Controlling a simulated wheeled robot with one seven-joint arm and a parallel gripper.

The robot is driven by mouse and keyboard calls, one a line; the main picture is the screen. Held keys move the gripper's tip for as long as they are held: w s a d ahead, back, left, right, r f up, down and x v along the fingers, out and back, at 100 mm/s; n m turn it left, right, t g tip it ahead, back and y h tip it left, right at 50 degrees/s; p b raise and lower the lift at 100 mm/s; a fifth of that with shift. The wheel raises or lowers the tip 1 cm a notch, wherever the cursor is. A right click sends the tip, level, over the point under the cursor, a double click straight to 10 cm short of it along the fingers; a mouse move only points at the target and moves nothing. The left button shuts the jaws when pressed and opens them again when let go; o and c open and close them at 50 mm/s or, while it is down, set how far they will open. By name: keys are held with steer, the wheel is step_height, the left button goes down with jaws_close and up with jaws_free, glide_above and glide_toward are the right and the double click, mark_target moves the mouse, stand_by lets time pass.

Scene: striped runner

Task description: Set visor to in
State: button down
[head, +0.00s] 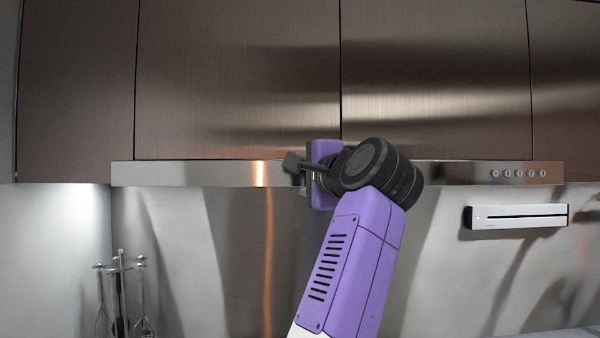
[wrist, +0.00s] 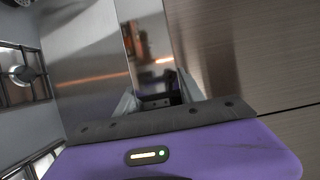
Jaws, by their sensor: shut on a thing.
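The visor (head: 210,174) is the long shiny steel strip of the range hood, running beneath the brown metal cabinets in the head view. Round buttons sit near its right end. My gripper (head: 293,162) is at the visor, left of its middle, with my purple arm reaching up to it from below. In the wrist view, the visor (wrist: 146,38) is a reflective band running up from between the fingers of my gripper (wrist: 158,96). The fingers are shut on the visor's edge. The exact contact is partly hidden by the gripper body.
Brushed metal cabinet doors (head: 240,80) are right above the visor. A white slotted device (head: 515,216) is on the steel back wall at right. Utensils (head: 120,295) hang at lower left. The wrist view shows a hob (wrist: 25,75) at left.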

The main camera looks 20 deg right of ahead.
steer(key=c, duration=0.7)
jaws_free()
steer(key=shift+s+d+b, duration=0.15)
steer(key=shift+s+b, duration=0.25)
steer(key=shift+s, duration=0.9)
steer(key=shift+s+d+b, duration=0.2)
steer(key=shift+s+b, duration=0.25)
steer(key=shift+s, duration=0.85)
steer(key=shift+s+d+b, duration=0.15)
steer(key=shift+s+b, duration=0.25)
steer(key=shift+s, duration=0.9)
